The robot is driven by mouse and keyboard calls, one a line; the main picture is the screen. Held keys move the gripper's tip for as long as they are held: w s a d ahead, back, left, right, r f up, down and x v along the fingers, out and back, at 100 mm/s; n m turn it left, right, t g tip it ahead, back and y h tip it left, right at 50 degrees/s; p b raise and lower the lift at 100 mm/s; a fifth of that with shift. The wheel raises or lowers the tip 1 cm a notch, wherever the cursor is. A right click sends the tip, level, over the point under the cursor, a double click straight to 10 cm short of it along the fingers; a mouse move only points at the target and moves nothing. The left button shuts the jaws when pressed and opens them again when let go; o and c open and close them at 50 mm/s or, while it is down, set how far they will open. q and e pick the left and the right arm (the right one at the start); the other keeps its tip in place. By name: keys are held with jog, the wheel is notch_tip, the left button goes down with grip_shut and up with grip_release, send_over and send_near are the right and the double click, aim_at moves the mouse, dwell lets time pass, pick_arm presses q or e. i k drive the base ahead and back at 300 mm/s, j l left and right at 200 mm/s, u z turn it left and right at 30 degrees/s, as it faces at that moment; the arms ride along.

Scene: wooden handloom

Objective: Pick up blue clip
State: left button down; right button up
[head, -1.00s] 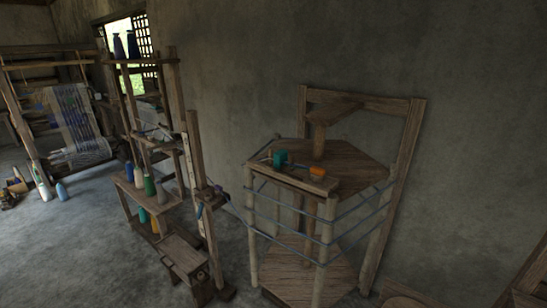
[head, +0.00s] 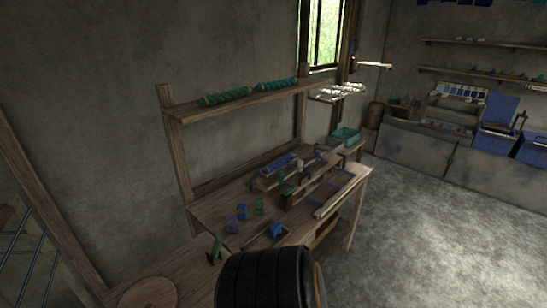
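Several small blue and green pieces stand on the wooden workbench in the middle of the head view. A blue piece (head: 276,229) is near the bench's front edge, and another blue piece (head: 242,211) stands farther back to its left. A purple-blue piece (head: 231,225) is close by. They are too small to tell which is the blue clip. Neither of my grippers is in view.
The workbench (head: 210,208) stands against the wall and carries a wooden rack with blue parts (head: 283,165). A shelf (head: 240,101) with green rolls is above it. A dark ribbed round form covers the bottom middle. Floor (head: 420,230) is clear at right.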

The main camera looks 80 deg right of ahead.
aim_at(276, 229)
jog(key=z, duration=2.75)
jog(key=u, duration=0.35)
jog(key=i+l+u, duration=0.3)
jog(key=l+u, duration=0.25)
jog(key=l, duration=0.15)
jog(key=i+l+u, duration=0.15)
jog(key=l+u, duration=0.4)
jog(key=l, duration=0.3)
